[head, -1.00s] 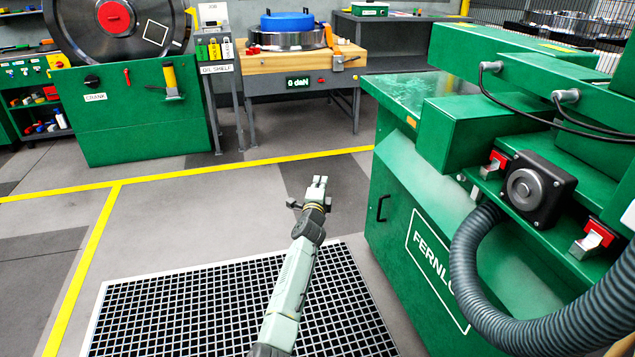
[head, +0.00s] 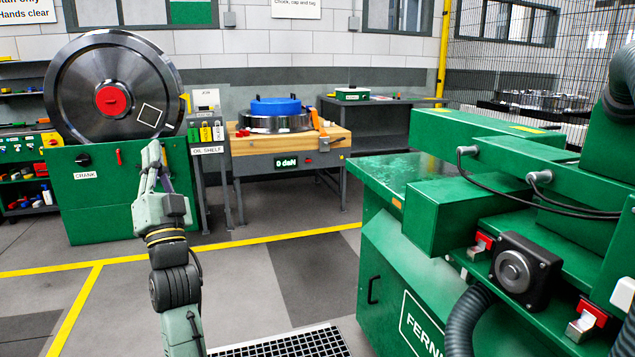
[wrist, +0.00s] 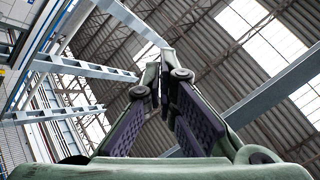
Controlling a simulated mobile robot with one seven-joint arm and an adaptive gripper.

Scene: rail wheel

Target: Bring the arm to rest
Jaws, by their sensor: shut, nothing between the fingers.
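My gripper (head: 152,155) points upward in the head view, raised on my arm (head: 172,265) at the lower left. It is in front of the green crank stand and the rail wheel, and hides part of the stand. In the wrist view my gripper (wrist: 163,75) has its fingertips close together, with nothing between them. Behind the fingers that view shows the roof and steel beams, so the wrist faces upward.
A rail wheel (head: 80,85) stands in the green crank stand (head: 100,215) at the left. A wooden-topped bench (head: 240,147) is behind. A large green machine (head: 395,235) fills the right. Open floor (head: 305,280) and a floor grate (head: 300,345) lie between.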

